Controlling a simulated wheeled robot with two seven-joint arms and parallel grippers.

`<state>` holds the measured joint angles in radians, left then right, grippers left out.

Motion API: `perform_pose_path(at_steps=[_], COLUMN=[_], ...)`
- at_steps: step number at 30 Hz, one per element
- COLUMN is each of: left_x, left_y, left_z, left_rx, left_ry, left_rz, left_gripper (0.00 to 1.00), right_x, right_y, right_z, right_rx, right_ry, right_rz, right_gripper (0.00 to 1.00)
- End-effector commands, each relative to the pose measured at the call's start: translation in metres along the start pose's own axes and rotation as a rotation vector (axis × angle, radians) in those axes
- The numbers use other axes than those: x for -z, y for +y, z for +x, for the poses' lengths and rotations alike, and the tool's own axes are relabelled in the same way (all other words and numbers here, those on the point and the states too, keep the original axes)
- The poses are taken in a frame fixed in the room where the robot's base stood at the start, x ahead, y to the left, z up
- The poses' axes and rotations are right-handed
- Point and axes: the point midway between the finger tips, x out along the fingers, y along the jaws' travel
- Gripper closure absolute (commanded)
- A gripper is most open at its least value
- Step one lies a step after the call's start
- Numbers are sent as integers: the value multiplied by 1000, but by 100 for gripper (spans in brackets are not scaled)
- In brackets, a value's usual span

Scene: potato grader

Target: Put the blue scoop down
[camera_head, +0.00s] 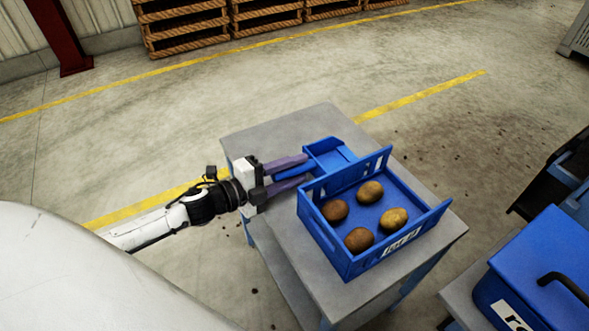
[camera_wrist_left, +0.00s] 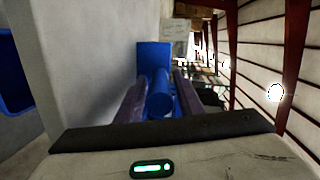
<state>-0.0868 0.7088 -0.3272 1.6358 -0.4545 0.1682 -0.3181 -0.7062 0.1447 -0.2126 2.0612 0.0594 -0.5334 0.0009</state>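The blue scoop (camera_head: 331,154) is over the back part of the grey table (camera_head: 268,131), close behind the blue crate (camera_head: 328,234). I cannot tell whether its pan touches the table top. My left gripper (camera_head: 307,168) reaches in from the left with its purple fingers on either side of the scoop's handle, and it looks shut on it. In the left wrist view the round blue handle (camera_wrist_left: 160,98) lies between the two fingers, with the flat blue pan (camera_wrist_left: 153,56) beyond. My right gripper is not in view.
The crate holds several brown potatoes (camera_head: 370,192) and takes up the table's right part. Bare table top lies behind the scoop and in front of the crate. A blue box (camera_head: 535,262) with a black handle stands at lower right. Wooden pallets (camera_head: 184,27) are at the back.

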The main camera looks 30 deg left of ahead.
Motion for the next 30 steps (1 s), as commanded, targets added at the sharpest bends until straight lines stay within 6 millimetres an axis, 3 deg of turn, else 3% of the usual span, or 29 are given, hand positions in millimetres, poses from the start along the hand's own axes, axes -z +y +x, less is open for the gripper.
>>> perform_pose_path(at_steps=[11, 14, 30], left_x=[1, 0, 1], left_y=[-4, -2, -3], left_z=[-1, -9, -103], left_rx=[0, -2, -3], left_ry=[0, -1, -1], left_rz=[1, -2, -2], left_gripper=[60, 60, 60], right_x=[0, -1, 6], right_y=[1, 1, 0], right_z=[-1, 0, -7], right_rx=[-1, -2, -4], right_ry=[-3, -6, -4], right_rz=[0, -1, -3], right_gripper=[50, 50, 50])
